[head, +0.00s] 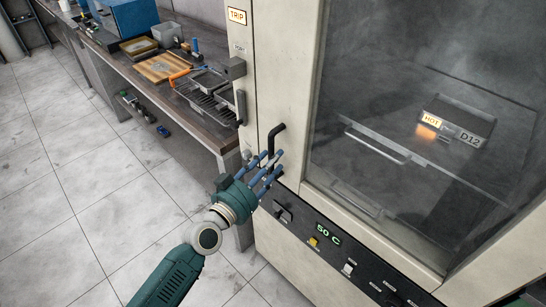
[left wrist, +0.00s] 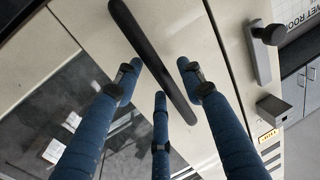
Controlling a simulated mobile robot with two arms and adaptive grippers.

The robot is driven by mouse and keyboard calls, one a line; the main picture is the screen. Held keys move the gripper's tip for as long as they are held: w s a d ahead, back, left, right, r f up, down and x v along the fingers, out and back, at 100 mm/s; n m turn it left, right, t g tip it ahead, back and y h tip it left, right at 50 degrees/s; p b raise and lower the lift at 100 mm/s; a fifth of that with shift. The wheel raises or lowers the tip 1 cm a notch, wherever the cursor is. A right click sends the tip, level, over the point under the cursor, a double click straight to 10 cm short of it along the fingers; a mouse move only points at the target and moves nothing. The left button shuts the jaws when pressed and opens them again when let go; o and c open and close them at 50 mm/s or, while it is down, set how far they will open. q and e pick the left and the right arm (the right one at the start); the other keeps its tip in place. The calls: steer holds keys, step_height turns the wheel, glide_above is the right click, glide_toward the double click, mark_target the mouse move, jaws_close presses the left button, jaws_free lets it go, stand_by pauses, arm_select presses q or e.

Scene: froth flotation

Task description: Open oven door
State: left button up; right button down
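The oven door (head: 297,75) is a cream frame around a large dark window and looks closed. Its black bar handle (head: 274,137) is on the left side of the frame. My left gripper (head: 272,165) is at the handle's lower end, its blue fingers spread. In the left wrist view, the black handle (left wrist: 152,60) runs diagonally between the fingertips of my left gripper (left wrist: 160,80), with gaps visible on both sides; contact cannot be told. The gripper is open. My right gripper is not in view.
Through the window, a box marked D12 (head: 458,128) with a lit HOT sign sits on a shelf. A control panel (head: 330,255) reading 50 C runs below the door. A cluttered workbench (head: 150,85) stands left of the oven. The tiled floor (head: 60,200) at left is clear.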

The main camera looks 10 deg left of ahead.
arm_select(q)
steer(key=shift+w+d, duration=0.3)
steer(key=shift+w, duration=0.25)
jaws_close()
